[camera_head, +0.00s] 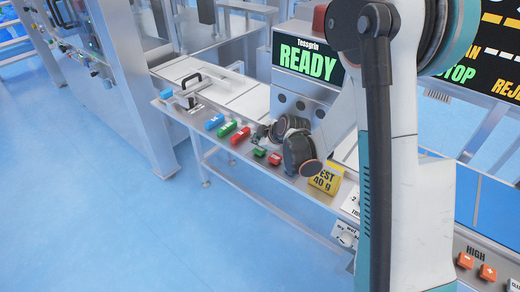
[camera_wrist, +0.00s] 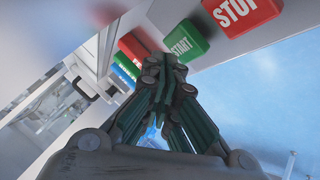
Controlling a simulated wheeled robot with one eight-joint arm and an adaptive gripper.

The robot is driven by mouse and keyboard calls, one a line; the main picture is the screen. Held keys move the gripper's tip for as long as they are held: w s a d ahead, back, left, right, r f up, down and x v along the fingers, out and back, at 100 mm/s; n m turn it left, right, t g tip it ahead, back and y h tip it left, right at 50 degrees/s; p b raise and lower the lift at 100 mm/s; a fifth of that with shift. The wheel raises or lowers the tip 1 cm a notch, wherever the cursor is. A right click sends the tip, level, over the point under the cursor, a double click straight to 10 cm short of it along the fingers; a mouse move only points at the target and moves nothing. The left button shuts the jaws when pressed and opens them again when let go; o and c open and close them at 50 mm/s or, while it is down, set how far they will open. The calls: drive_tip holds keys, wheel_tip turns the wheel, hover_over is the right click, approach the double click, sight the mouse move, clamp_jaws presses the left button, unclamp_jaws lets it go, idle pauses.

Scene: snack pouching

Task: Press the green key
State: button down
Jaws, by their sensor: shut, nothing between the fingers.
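Two green keys show on the panel. The larger green key (camera_head: 227,129) lies between a blue key (camera_head: 214,122) and a red key (camera_head: 240,135); in the wrist view it is partly visible (camera_wrist: 126,65). The smaller green key, labelled START in the wrist view (camera_wrist: 186,41), lies next to a red STOP key (camera_wrist: 241,12). My gripper (camera_head: 262,133) is shut and empty, close to the panel between the red key and START. In the wrist view its fingertips (camera_wrist: 164,60) appear beside START, partly in front of its edge. I cannot tell whether they touch anything.
A Tessgrin display (camera_head: 308,60) reading READY stands behind the panel. A yellow 40 g test block (camera_head: 325,180) sits to the right of my gripper. A black-handled clamp or handle (camera_head: 188,90) is at the left end. Open blue floor lies in front.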

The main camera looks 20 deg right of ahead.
sight(258, 150)
drive_tip(key=shift+f, duration=0.15)
idle(0.4)
drive_tip(key=shift+f+b, duration=0.3)
drive_tip(key=shift+f, duration=0.5)
idle(0.8)
idle(0.3)
drive_tip(key=shift+r+p, duration=0.55)
drive_tip(key=shift+r, duration=0.4)
drive_tip(key=shift+r+p, duration=1.6)
drive_tip(key=shift+r, duration=0.9)
